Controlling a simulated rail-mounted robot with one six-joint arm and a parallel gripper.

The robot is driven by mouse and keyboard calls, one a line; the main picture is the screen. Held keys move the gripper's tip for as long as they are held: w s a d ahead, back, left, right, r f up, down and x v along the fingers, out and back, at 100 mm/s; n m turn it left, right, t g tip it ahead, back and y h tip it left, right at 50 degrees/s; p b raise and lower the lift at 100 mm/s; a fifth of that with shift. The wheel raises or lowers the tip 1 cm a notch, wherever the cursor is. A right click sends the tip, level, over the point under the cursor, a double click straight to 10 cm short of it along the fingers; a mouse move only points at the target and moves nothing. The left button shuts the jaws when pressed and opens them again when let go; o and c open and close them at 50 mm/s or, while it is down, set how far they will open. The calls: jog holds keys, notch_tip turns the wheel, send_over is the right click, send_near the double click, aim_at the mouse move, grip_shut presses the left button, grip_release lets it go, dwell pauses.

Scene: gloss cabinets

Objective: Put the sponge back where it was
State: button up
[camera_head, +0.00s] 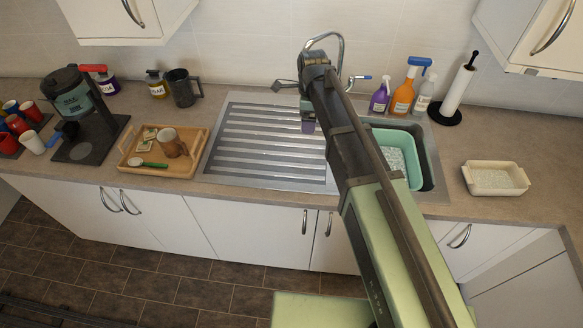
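My gripper (308,117) hangs over the right part of the ribbed drainboard, left of the basin. I cannot tell whether this is a held sponge or part of the gripper, and the fingers are too small to read. No other sponge is clearly visible. A cream shallow dish (494,191) with a pale speckled inside sits on the counter right of the sink. A green basin (411,160) with pale contents stands in the sink, partly hidden by my arm.
The steel drainboard (260,143) is bare. Left of it are a wooden tray (183,169) with a mug, a coffee machine (85,110) and cups. Spray bottles (403,98) and a paper-towel holder (458,88) stand behind the sink near the tap (338,48).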

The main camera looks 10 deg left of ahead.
aim_at(307, 165)
jog(key=shift+f, duration=0.25)
notch_tip(307, 165, down, 20)
jog(key=b, duration=2)
jog(key=shift+f+b, duration=0.1)
jog(key=shift+b, duration=0.2)
jog(key=shift+r+p, duration=0.3)
jog(key=shift+r, duration=0.05)
jog(key=shift+f, duration=0.25)
jog(key=o, duration=0.5)
jog(key=shift+r, duration=0.1)
jog(key=shift+o, duration=0.2)
notch_tip(307, 165, up, 12)
jog(key=p, duration=1.2)
jog(key=shift+r, duration=0.15)
